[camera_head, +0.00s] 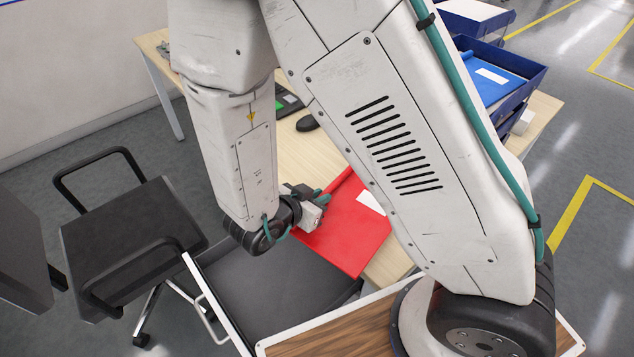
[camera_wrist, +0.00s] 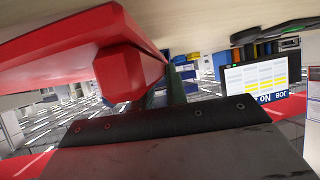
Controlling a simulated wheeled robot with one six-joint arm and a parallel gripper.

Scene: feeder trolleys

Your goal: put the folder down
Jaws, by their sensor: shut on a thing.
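A red folder (camera_head: 341,236) with a white label lies flat or nearly flat at the desk's front edge in the camera_head view. Its near part juts past the edge towards a chair. My gripper (camera_head: 320,199) is at the folder's left side and shut on it; the fingertips are partly hidden. In the camera_wrist view the red folder (camera_wrist: 45,62) fills the upper left, close to the pale desk surface (camera_wrist: 200,15). I cannot tell whether it touches the desk. My arm hides part of the desk (camera_head: 292,130) and the folder's right side.
Blue trays (camera_head: 522,82) stand at the desk's right, one holding a blue folder (camera_head: 488,78). A black mouse (camera_head: 307,123) lies behind the red folder. Black chairs (camera_head: 130,235) stand at the left and front. A screen (camera_wrist: 262,78) appears upside down in the camera_wrist view.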

